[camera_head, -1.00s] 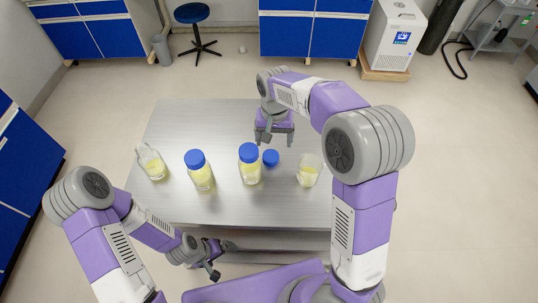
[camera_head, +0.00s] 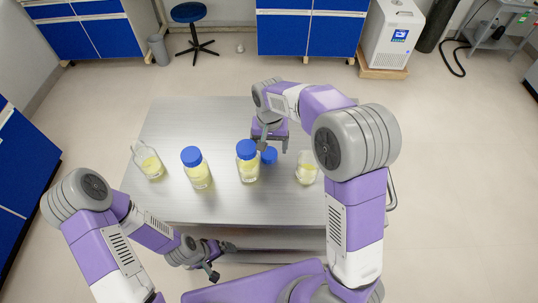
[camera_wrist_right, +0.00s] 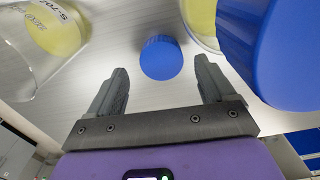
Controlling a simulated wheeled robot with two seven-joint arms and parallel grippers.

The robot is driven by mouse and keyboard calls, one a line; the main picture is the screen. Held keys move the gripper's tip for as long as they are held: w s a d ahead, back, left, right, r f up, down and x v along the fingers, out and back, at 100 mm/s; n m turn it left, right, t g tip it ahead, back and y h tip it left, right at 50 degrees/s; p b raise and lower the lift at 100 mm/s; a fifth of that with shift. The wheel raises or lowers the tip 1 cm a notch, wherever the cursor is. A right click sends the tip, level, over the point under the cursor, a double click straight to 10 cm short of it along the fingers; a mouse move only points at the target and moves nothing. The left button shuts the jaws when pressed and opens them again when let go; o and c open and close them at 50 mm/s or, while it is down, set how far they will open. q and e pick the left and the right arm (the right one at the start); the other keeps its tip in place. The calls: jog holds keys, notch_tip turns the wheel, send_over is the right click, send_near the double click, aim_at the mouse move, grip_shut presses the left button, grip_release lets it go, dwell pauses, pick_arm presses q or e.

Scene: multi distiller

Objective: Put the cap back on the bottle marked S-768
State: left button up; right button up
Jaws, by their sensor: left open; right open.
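A loose blue cap (camera_head: 269,156) lies on the table beside a capped bottle. In the right wrist view the cap (camera_wrist_right: 161,58) sits just ahead of and between the open fingertips. My right gripper (camera_head: 272,147) is open, empty and close to the cap. An uncapped glass bottle (camera_head: 306,169) with yellow liquid stands right of the cap. In the right wrist view a bottle at the left (camera_wrist_right: 45,40) carries a label beginning "S-7", its end hard to read. My left gripper (camera_head: 222,261) is open and empty in front of the table.
Two bottles with blue caps (camera_head: 197,170) (camera_head: 248,163) stand on the steel table (camera_head: 240,208). Another uncapped bottle (camera_head: 148,161) stands at the far left. The nearer capped bottle's blue cap (camera_wrist_right: 275,50) looms close to the right finger in the wrist view. The table's front strip is clear.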

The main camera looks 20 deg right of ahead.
aim_at(269, 152)
notch_tip(269, 152, down, 3)
jog(key=shift+a+b, duration=0.1)
jog(key=shift+b, duration=0.25)
jog(key=c, duration=1.1)
